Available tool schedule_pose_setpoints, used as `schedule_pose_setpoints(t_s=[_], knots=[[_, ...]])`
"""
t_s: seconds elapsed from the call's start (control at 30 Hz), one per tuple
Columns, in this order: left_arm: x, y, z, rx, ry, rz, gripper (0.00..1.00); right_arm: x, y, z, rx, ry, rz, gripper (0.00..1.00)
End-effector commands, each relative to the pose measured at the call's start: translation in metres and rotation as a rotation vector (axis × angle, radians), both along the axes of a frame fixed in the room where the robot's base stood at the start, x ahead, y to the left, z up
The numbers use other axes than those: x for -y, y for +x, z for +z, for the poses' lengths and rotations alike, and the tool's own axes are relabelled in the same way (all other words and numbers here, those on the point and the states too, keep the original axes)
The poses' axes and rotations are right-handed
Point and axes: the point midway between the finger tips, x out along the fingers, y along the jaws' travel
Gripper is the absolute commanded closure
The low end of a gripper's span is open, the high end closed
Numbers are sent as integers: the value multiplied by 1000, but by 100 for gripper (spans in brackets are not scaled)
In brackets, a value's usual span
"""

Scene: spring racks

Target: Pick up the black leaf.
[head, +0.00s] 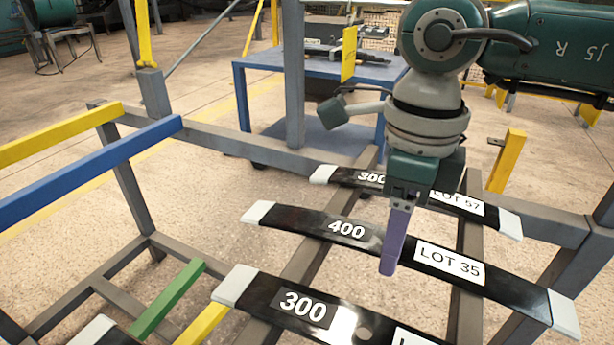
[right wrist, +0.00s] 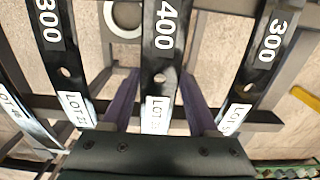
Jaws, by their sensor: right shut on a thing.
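The black leaf marked 400 and LOT 35 (head: 347,230) has pale grey ends and lies across the grey rack, between two similar black leaves. My right gripper (head: 391,268) reaches down onto its middle with purple fingers. In the right wrist view the gripper (right wrist: 160,105) has one finger on each side of the 400 leaf (right wrist: 165,65), shut on it. I cannot tell whether the leaf is clear of the rails. My left gripper is not in view.
A 300 leaf (head: 290,305) lies nearer, and another 300 leaf with LOT 57 (head: 345,177) lies behind. Blue (head: 90,170), yellow (head: 60,135) and green (head: 167,298) bars stand at left. A blue table (head: 265,70) stands behind the rack.

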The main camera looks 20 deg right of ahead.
Motion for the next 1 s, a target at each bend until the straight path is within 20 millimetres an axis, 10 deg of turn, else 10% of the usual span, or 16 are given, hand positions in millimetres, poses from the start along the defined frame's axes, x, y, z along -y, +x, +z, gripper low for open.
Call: schedule_pose_setpoints(t_s=[0.4, 1.0], knots=[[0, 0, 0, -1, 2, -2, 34, 0, 0, 0, 0, 0, 0, 100], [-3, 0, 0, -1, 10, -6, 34, 0, 1, 2, 4, 2, 0, 100]])
